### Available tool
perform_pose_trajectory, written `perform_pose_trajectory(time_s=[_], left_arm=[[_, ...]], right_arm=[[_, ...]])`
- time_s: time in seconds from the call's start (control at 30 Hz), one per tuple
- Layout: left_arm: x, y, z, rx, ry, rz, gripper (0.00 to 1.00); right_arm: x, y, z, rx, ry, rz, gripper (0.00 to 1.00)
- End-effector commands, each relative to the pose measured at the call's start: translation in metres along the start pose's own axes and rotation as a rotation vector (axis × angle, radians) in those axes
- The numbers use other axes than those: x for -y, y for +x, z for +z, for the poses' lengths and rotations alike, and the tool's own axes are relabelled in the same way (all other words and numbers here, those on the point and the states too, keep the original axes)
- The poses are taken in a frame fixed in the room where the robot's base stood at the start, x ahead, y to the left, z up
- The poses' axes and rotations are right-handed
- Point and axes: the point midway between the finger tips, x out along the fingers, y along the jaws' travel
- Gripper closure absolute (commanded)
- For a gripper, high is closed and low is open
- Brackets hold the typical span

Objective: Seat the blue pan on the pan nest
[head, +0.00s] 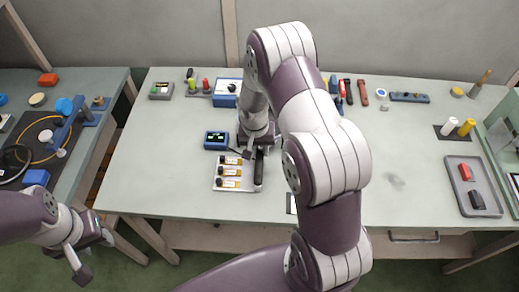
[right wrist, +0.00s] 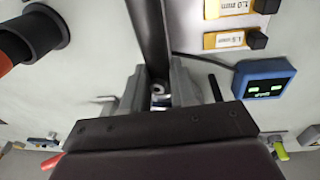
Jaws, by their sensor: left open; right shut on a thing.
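No pan or pan nest can be named with certainty. A blue disc (head: 65,106) lies on the left table, near a dark board (head: 20,172) with an orange ring; I cannot tell whether either is the pan or its nest. My right gripper (head: 258,153) is over the middle table at the top of a pale tray. It is shut on a long dark bar (right wrist: 149,35), which runs away between its fingers (right wrist: 158,92); in the head view it looks like the dark handle (head: 259,172). My left gripper (head: 90,256) is open and empty, low in front of the left table.
The pale tray (head: 240,186) holds yellow-labelled gauges beside a small blue display box (head: 215,140). Hand tools lie along the back of the table. A grey tray (head: 459,197) with red and black blocks is at the right. My right arm hides part of the middle.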

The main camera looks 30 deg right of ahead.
Motion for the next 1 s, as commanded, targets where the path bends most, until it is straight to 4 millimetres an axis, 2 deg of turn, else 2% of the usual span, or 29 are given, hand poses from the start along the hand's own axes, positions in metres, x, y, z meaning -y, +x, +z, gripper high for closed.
perform_pose_trajectory(time_s=[0.53, 1.0], left_arm=[[0.000, 0.024, 0.003, 0.000, 0.000, 0.000, 0.57], [0.000, 0.025, 0.003, 0.000, 0.000, 0.000, 0.57]], right_arm=[[-0.002, -0.001, -0.006, -0.022, -0.005, 0.111, 1.00], [-0.003, -0.004, -0.008, -0.027, -0.005, 0.131, 1.00]])
